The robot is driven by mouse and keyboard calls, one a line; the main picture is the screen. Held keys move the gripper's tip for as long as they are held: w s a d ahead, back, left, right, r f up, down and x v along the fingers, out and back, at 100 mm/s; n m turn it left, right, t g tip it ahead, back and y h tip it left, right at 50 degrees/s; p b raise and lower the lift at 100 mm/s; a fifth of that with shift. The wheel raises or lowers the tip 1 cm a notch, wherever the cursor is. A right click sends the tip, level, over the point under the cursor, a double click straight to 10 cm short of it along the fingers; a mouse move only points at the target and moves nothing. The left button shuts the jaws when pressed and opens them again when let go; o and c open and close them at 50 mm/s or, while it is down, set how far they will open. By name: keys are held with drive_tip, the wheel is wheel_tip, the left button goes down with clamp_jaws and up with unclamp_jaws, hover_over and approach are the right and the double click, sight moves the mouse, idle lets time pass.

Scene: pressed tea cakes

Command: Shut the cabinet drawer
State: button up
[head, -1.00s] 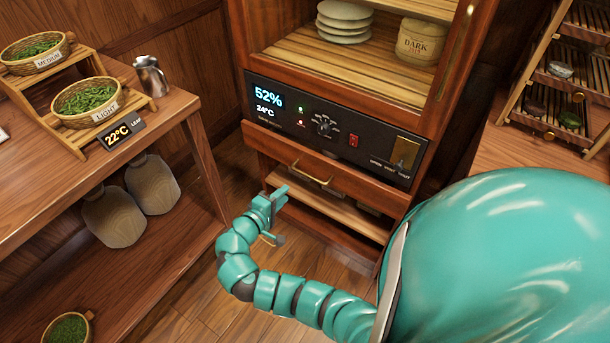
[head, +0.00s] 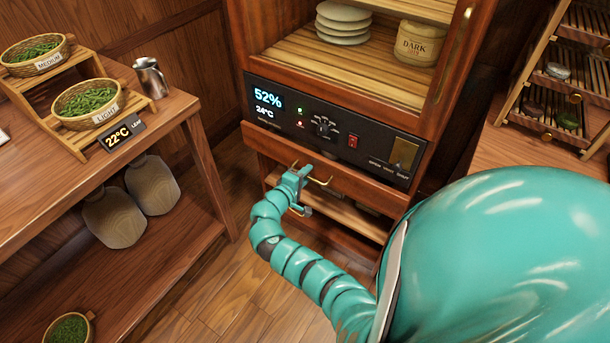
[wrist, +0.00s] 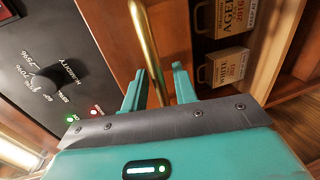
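The cabinet drawer (head: 357,187) is a wooden front with a brass bar handle (head: 321,181), just below the black control panel. I cannot tell how far out it stands. My teal gripper (head: 301,188) is at the left part of the handle, covering some of it. In the wrist view my gripper (wrist: 159,82) has its two fingers apart, with the brass handle (wrist: 146,38) running down between them. The fingers do not visibly pinch the bar. The drawer's inside is hidden.
The control panel (head: 330,130) sits above the drawer. Labelled boxes (wrist: 225,66) are in the shelf space below it. A wooden table (head: 180,108) stands at left, a rack (head: 560,90) at right. Floor (head: 215,290) is clear between table and cabinet.

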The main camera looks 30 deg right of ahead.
clamp_jaws()
drive_tip(key=d, duration=0.1)
drive_tip(key=w+d, duration=0.1)
drive_tip(key=d+b, duration=0.1)
drive_tip(key=shift+w+d+r, duration=0.15)
drive_tip(key=shift+w+d, duration=0.1)
unclamp_jaws()
drive_tip(key=shift+d, duration=0.1)
